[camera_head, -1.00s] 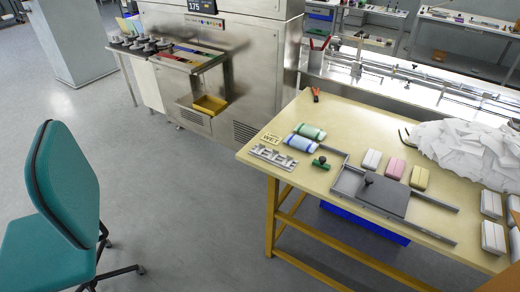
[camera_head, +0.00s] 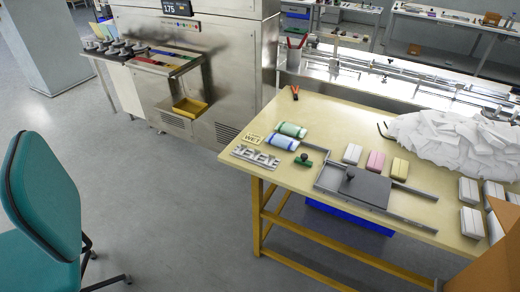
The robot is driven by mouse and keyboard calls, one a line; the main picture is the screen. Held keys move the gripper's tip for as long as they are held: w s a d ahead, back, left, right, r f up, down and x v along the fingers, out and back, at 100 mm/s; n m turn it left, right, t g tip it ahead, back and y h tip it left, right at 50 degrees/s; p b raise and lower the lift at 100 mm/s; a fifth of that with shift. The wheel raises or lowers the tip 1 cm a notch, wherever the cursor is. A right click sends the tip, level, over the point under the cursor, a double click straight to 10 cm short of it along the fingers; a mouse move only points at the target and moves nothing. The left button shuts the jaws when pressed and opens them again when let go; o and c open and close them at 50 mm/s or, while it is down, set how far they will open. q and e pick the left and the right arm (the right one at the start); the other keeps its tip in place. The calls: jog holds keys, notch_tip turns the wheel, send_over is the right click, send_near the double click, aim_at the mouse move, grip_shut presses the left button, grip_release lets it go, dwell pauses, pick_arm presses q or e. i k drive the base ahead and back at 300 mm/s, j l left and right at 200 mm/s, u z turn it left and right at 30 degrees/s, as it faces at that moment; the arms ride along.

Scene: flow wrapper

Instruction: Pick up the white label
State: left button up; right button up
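I cannot single out one white label for certain. A large heap of white paper-like pieces (camera_head: 450,145) lies at the back right of the yellow-topped table (camera_head: 330,125). A small pale card reading "WET" (camera_head: 252,139) lies near the table's left corner. White blocks also lie on the table: one (camera_head: 352,154) beside a pink block (camera_head: 376,160) and a yellowish block (camera_head: 400,168), and several more at the right (camera_head: 471,221). Neither of my grippers shows in the head view.
A grey sliding fixture (camera_head: 355,185) lies at the table's front. Blue and green rolls (camera_head: 280,141) and a grey notched rack (camera_head: 256,156) lie to its left. A teal chair (camera_head: 40,190) stands at the left. An orange-brown panel (camera_head: 490,265) blocks the lower right corner. Floor between is clear.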

aim_at(242, 148)
jog(key=z, duration=0.45)
jog(key=i+j+z, duration=0.1)
jog(key=z, duration=0.35)
jog(key=j+z, duration=0.2)
jog(key=z, duration=0.2)
jog(key=j+z, duration=0.15)
jog(key=z, duration=0.3)
jog(key=j+z, duration=0.25)
jog(key=j, duration=0.2)
jog(key=j+z, duration=0.2)
jog(key=j, duration=0.3)
jog(key=k+j+z, duration=0.1)
jog(key=j+z, duration=0.15)
jog(key=j, duration=0.2)
jog(key=k+j+z, duration=0.1)
jog(key=j+z, duration=0.15)
jog(key=j, duration=0.2)
jog(key=k+j+z, duration=0.2)
jog(key=j, duration=0.2)
jog(key=k+j+z, duration=0.1)
jog(key=j+z, duration=0.15)
jog(key=j, duration=0.15)
